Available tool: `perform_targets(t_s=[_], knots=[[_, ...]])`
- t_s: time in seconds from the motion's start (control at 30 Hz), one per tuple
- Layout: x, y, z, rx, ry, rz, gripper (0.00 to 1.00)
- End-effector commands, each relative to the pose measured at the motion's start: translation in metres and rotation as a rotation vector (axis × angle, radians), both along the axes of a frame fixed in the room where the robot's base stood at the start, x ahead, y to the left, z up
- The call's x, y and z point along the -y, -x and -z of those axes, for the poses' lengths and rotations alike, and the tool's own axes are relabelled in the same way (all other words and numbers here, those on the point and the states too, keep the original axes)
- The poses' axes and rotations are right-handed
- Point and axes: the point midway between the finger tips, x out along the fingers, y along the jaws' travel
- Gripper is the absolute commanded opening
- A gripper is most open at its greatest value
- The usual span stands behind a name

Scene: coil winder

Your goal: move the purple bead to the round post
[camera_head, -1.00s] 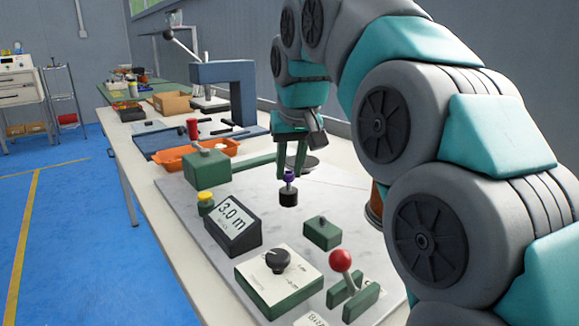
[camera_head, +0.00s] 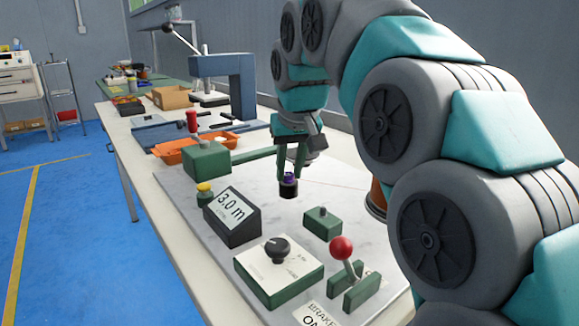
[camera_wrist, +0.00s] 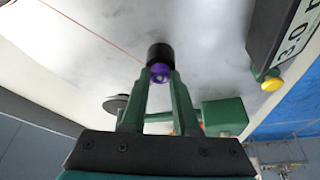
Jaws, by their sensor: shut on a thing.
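The purple bead (camera_head: 289,179) is between the fingertips of my gripper (camera_head: 290,176), which is shut on it. In the wrist view the bead (camera_wrist: 160,73) shows between the tips of my gripper (camera_wrist: 160,80). A short black round cylinder (camera_head: 288,191) is directly below the bead; it also shows in the wrist view (camera_wrist: 159,52). Whether the bead touches the cylinder, and whether the cylinder is the round post, I cannot tell. A thin orange thread (camera_wrist: 95,31) runs to the cylinder from the upper left in the wrist view.
Near the gripper stand a green block with an arm (camera_head: 207,159), a 3.0 m display (camera_head: 232,217), a small green block (camera_head: 322,223), a knob box (camera_head: 279,270) and a red-knobbed lever (camera_head: 342,250). An orange tray (camera_head: 170,151) is behind. Grey plate around the cylinder is clear.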

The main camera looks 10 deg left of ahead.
Motion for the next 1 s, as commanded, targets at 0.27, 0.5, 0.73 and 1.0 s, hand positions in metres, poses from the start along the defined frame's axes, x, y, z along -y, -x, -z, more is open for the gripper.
perform_targets(t_s=[0.27,0.5,0.73,1.0], knots=[[0.000,0.000,0.000,-0.002,0.001,0.000,0.57],[0.000,0.000,0.000,-0.001,0.000,0.000,0.64],[0.001,0.002,-0.008,0.001,0.000,0.000,0.64],[0.007,0.015,-0.042,0.002,0.000,-0.001,0.64]])
